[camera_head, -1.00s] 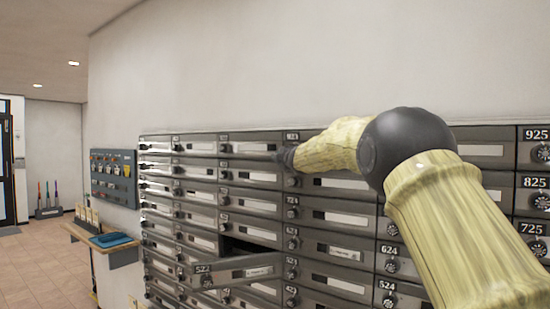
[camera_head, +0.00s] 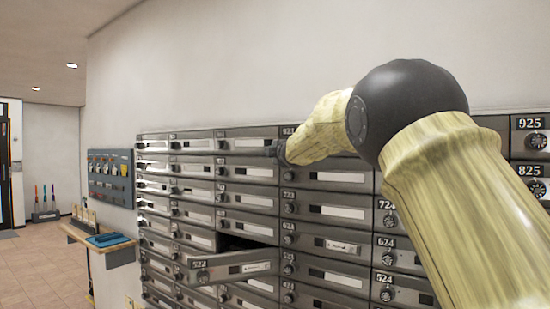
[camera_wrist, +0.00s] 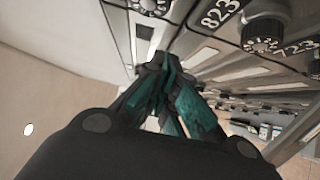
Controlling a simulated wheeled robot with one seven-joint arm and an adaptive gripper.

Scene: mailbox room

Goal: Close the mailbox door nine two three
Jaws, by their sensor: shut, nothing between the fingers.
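The label of mailbox door 923 (camera_head: 289,131) shows in the top row in the head view, small and hard to read. My arm covers most of that door, so I cannot tell whether it is fully flush. My gripper (camera_head: 277,150) is at the door's left end, largely hidden behind my wrist. In the wrist view its green fingers (camera_wrist: 158,68) are together and empty, close along the mailbox front. A dial (camera_wrist: 152,6) shows above them at the top edge; the label 823 (camera_wrist: 219,12) is to its right. Contact with the door is unclear.
A lower door (camera_head: 235,266), labelled about 522, hangs open and sticks out from the mailbox wall. A wooden shelf (camera_head: 72,232) with a blue item stands at left, below a grey panel (camera_head: 110,177). The floor at far left is clear.

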